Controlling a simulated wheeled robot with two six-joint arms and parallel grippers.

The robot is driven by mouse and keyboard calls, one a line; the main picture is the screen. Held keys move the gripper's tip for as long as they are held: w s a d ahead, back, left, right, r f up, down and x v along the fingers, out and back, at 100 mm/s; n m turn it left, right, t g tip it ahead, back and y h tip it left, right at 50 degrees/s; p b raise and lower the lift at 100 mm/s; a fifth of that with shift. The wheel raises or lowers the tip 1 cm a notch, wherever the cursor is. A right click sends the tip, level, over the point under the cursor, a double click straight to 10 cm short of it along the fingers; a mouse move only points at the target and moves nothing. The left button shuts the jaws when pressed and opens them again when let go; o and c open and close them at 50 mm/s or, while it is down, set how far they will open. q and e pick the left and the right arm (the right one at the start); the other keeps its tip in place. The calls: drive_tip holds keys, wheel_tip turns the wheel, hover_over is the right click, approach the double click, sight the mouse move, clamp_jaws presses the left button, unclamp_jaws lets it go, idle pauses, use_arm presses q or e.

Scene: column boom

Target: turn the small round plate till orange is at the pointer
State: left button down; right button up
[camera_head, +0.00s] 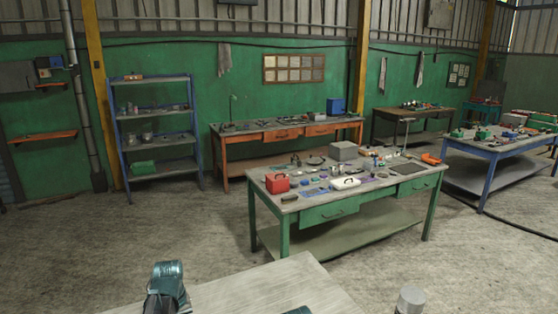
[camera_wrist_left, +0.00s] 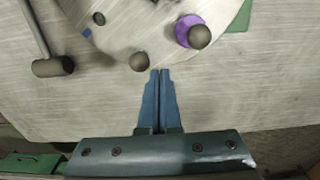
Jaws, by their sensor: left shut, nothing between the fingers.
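In the left wrist view a pale round plate (camera_wrist_left: 150,30) fills the top middle and is cut off by the upper edge. A purple round patch (camera_wrist_left: 184,27) with a dark knob (camera_wrist_left: 200,37) in front of it is at its right, and a small blue patch (camera_wrist_left: 86,33) is at its left rim. Another dark knob (camera_wrist_left: 138,61) is at the near rim. No orange mark or clear pointer shows on the visible part. My left gripper (camera_wrist_left: 160,72) is shut and empty, its tips just short of the near rim, right of that knob. My right gripper is out of view.
A grey rod with a dark cylindrical end (camera_wrist_left: 52,67) is left of the plate. A green patch (camera_wrist_left: 240,18) is at the plate's right. Bare tabletop (camera_wrist_left: 270,85) lies to the right. A cluttered green workbench (camera_head: 335,195) stands farther off in the head view.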

use_arm(q)
drive_tip(key=shift+f+b, duration=2.45)
drive_tip(key=shift+f, duration=0.1)
drive_tip(key=shift+w+d, duration=0.1)
drive_tip(key=shift+d, duration=0.05)
drive_tip(key=shift+w+d, duration=0.3)
drive_tip(key=shift+d, duration=0.55)
drive_tip(key=shift+w+d, duration=0.2)
drive_tip(key=shift+d, duration=0.45)
